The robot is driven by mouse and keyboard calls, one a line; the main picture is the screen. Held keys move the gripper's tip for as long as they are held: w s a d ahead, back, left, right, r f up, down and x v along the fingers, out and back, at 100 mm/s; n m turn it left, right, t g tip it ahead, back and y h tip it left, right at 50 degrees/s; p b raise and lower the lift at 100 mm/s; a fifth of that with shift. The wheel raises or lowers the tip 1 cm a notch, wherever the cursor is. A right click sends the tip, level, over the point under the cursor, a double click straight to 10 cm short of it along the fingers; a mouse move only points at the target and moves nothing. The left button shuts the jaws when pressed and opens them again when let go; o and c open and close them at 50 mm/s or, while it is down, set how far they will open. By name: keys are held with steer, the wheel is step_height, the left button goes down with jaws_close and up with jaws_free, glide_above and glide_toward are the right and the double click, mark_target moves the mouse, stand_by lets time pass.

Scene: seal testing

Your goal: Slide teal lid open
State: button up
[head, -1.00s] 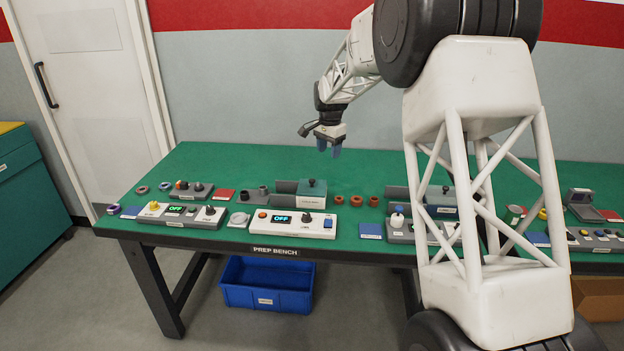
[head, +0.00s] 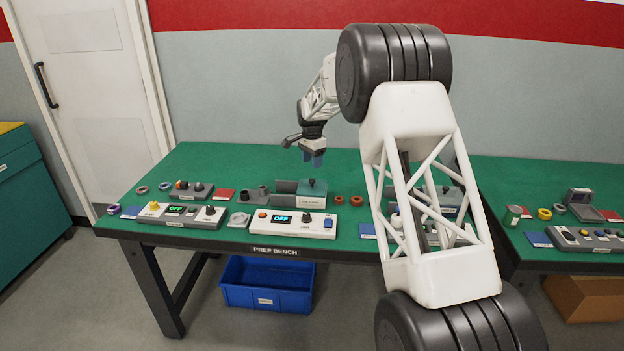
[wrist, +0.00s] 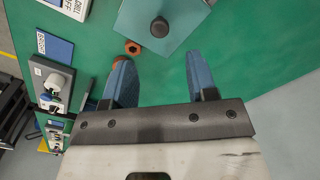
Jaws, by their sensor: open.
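The teal lid (head: 313,187) with a dark round knob sits on a grey box (head: 312,201) near the middle of the bench. In the wrist view the teal lid (wrist: 160,28) shows at the top, with its knob in the middle. My gripper (head: 313,161) hangs above the bench, just above and behind the lid in the head view. Its blue fingers are apart and empty. In the wrist view my gripper (wrist: 160,75) points toward the lid with nothing between the fingers. I cannot tell the exact height gap.
A white control panel (head: 295,223) with an OFF display stands in front of the box. Orange rings (head: 336,200) lie right of it. Grey blocks (head: 252,194) stand left of it. The green bench top (head: 225,165) is clear behind. A blue bin (head: 267,284) is below.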

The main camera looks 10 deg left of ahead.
mark_target(312, 180)
steer(key=shift+f, duration=0.1)
steer(key=shift+f, duration=3.8)
jaws_close()
